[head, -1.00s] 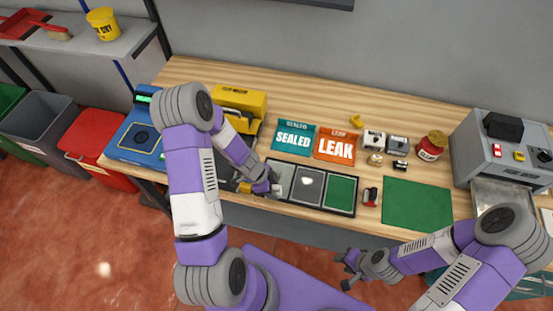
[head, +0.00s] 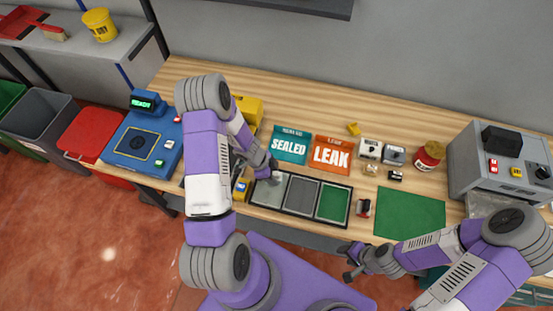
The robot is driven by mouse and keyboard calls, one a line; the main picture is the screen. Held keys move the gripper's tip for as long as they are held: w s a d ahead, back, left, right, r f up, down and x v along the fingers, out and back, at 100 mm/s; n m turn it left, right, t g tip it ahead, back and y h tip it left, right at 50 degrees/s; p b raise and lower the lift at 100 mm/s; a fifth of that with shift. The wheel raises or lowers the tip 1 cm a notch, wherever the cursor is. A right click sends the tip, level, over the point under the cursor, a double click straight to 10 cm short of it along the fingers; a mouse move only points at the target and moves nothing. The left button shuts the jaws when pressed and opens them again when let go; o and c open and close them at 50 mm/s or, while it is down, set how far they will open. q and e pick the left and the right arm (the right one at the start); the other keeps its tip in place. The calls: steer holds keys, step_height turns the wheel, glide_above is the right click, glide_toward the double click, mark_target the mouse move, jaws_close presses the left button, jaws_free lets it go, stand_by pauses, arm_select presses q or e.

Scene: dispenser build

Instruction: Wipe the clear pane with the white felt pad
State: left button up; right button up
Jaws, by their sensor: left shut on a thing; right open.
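A dark-framed tray (head: 318,221) with three panels lies at the table's front edge. Its left panel (head: 267,194) is pale and looks like the clear pane; the middle one is grey, the right one green. My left gripper (head: 272,174) is over the upper part of the pale panel. It is shut on a small whitish thing (head: 277,181), apparently the white felt pad, partly hidden by the fingers. I cannot tell whether the pad touches the panel. My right gripper (head: 350,262) is open and empty, in front of the table edge.
A teal SEALED card (head: 290,145) and an orange LEAK card (head: 331,155) lie behind the tray. A green mat (head: 409,213) and a red-lidded jar (head: 429,156) are at right. A blue device (head: 143,143) and a yellow machine (head: 248,108) stand at left.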

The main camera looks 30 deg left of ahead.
arm_select(q)
steer(key=r+p, duration=0.2)
steer(key=r, duration=0.1)
steer(key=r+p, duration=0.1)
steer(key=shift+s+r, duration=0.25)
steer(key=shift+w+r+p, duration=0.15)
steer(key=shift+r+p, duration=0.5)
steer(key=shift+p, duration=0.15)
step_height(320, 180, up, 2)
steer(key=p, duration=0.2)
steer(key=shift+r+p, duration=0.2)
steer(key=shift+p, duration=0.1)
steer(key=shift+f, duration=0.1)
